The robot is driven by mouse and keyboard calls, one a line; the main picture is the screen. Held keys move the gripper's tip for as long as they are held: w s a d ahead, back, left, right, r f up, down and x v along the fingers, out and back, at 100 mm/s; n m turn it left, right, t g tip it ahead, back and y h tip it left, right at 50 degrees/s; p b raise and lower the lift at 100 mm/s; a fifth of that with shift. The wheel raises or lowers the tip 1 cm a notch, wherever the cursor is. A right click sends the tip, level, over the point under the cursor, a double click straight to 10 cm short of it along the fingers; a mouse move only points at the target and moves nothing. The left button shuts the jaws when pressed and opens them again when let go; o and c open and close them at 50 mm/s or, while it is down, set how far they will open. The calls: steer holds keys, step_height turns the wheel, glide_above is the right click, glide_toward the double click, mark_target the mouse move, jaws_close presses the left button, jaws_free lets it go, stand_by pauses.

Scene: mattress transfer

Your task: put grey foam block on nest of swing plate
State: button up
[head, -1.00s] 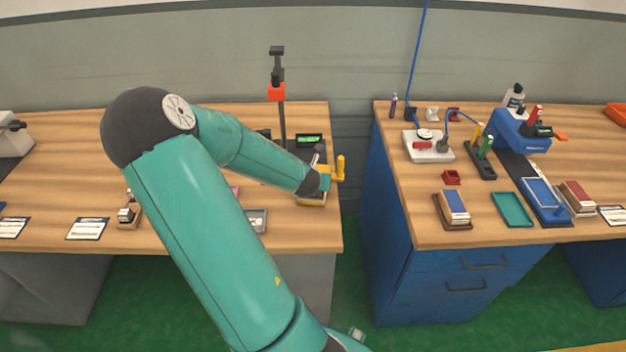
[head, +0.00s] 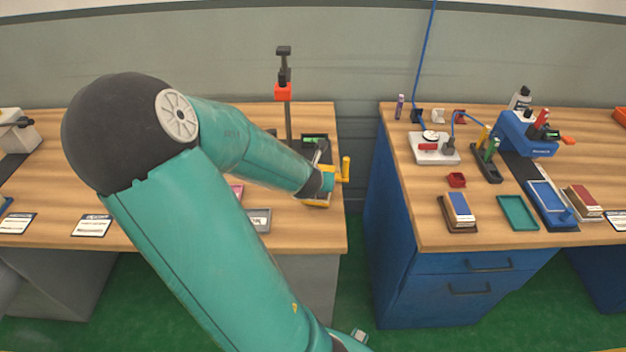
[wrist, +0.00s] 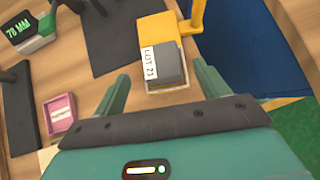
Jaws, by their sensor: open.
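The grey foam block (wrist: 170,65) with a white "LOT 21" label lies on the yellow swing plate (wrist: 157,25) in the wrist view. Whether it is fully seated in the nest I cannot tell. My gripper (wrist: 162,72) is open, its two green fingers apart on either side of the block's near end, with nothing clamped. My forearm and wrist cover much of the plate and the block there.
A post with a red-orange clamp (head: 283,92) stands behind the plate. A green display (wrist: 18,30) and a pink tray (wrist: 61,113) lie to the left in the wrist view. A gap separates this bench from the blue-sided bench (head: 395,215) at right.

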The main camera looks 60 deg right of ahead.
steer(key=shift+v, duration=2)
steer(key=shift+a, duration=0.1)
